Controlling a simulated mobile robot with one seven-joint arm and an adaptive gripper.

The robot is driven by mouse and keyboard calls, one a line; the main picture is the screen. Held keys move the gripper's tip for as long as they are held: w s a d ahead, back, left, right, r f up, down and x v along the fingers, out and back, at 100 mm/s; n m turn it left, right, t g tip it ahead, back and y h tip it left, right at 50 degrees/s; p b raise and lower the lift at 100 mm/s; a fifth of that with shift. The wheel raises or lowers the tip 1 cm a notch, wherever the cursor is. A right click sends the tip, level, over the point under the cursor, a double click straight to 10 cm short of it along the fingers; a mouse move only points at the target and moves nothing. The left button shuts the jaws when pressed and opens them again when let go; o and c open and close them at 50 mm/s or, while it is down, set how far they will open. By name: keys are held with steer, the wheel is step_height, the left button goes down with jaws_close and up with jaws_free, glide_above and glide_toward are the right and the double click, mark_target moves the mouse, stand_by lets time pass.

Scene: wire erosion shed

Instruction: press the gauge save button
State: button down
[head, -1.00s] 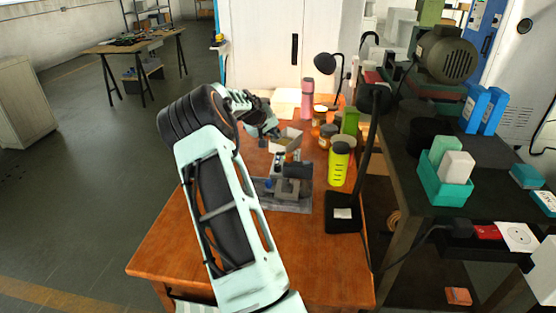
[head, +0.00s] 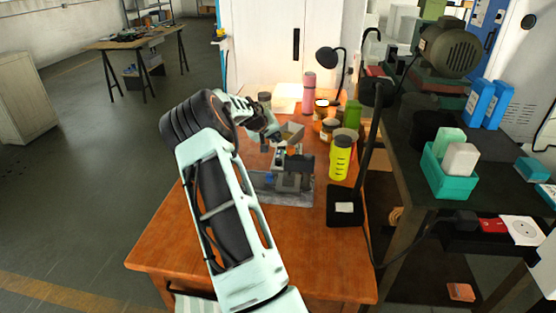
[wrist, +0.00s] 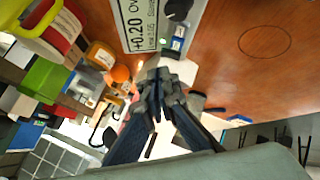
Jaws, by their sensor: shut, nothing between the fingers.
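The gauge's white display panel (wrist: 138,28) shows at the top of the wrist view, reading "+0.20" with smaller text beside it. A small round green spot (wrist: 163,43) and a blue-and-white label (wrist: 178,43) lie by its lower right edge; I cannot tell for sure which part is the save button. My gripper (wrist: 158,82) is shut and empty, its fingertips just below the panel in the picture; contact cannot be told. In the head view my gripper (head: 276,138) is above the wooden table, just behind the grey fixture (head: 290,180) on its plate.
A yellow-green bottle (head: 340,158), a black lamp stand (head: 345,208) and several jars stand right of the fixture. A small open box (head: 292,132) is close to my gripper. The table's left front (head: 165,245) is clear.

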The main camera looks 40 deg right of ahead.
mark_target(280, 153)
steer(key=shift+f+b, duration=1.15)
steer(key=shift+f, duration=1.05)
steer(key=shift+f, duration=0.15)
steer(key=shift+f+b, duration=0.25)
steer(key=shift+b, duration=0.2)
steer(key=shift+f+b, duration=0.4)
steer(key=shift+f, duration=0.05)
steer(key=shift+r, duration=0.15)
steer(key=shift+r+p, duration=0.3)
steer(key=shift+r, duration=0.4)
steer(key=shift+r, duration=0.1)
steer(key=shift+r+p, duration=1.25)
steer(key=shift+r, duration=1.15)
